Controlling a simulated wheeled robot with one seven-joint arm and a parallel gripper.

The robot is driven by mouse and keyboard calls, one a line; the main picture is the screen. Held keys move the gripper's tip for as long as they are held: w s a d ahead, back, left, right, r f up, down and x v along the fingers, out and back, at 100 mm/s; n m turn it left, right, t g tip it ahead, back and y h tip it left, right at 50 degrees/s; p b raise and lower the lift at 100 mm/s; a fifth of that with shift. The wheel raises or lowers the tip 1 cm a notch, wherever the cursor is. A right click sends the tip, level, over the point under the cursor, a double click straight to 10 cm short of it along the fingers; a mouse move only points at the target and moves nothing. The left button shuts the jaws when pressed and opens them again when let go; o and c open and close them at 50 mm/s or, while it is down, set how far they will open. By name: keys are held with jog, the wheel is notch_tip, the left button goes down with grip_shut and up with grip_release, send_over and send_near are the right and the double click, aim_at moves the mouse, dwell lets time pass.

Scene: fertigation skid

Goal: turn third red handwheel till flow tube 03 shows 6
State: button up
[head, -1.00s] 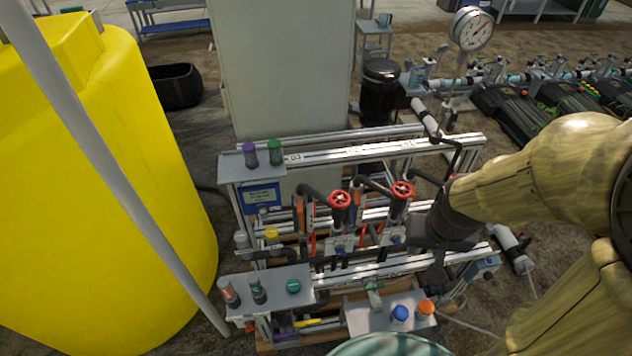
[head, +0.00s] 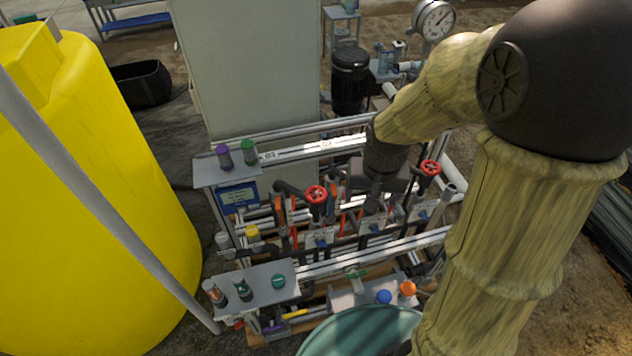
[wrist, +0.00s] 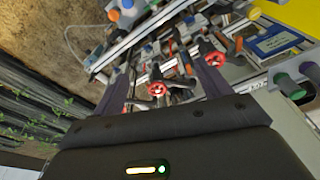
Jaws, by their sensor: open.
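Two red handwheels show in the head view, one left (head: 316,194) and one right (head: 430,167). My gripper (head: 375,192) points down between them and hides what is under it. In the wrist view my open gripper (wrist: 162,65) has one red handwheel (wrist: 158,88) between its fingers, with no grip on it visible. Another red handwheel (wrist: 213,59) shows by the right finger. A small label (head: 269,156) on the upper rail, above the left handwheel, seems to read 03. No flow tube reading is legible.
A yellow tank (head: 95,200) and a slanted grey pole (head: 90,185) stand left. A blue sign (head: 238,196) is left of the wheels. Lower shelves hold coloured-capped bottles (head: 214,293). A tall grey cabinet (head: 250,70) stands behind. Rails and pipes crowd the handwheels.

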aim_at(316, 192)
jog(key=w+a+r+m+g+p, duration=0.1)
jog(key=w+a+r+m+p, duration=0.2)
jog(key=w+a+p, duration=0.4)
jog(key=w+a, duration=0.4)
jog(key=w, duration=0.1)
jog(key=shift+w+a+r+m+g, duration=0.15)
jog(key=shift+w+a+m+g, duration=0.15)
jog(key=shift+w+g, duration=0.1)
notch_tip(316, 192, down, 17)
jog(key=p, duration=0.4)
jog(key=shift+f+p, duration=0.2)
jog(key=shift+p, duration=0.2)
jog(key=c, duration=1)
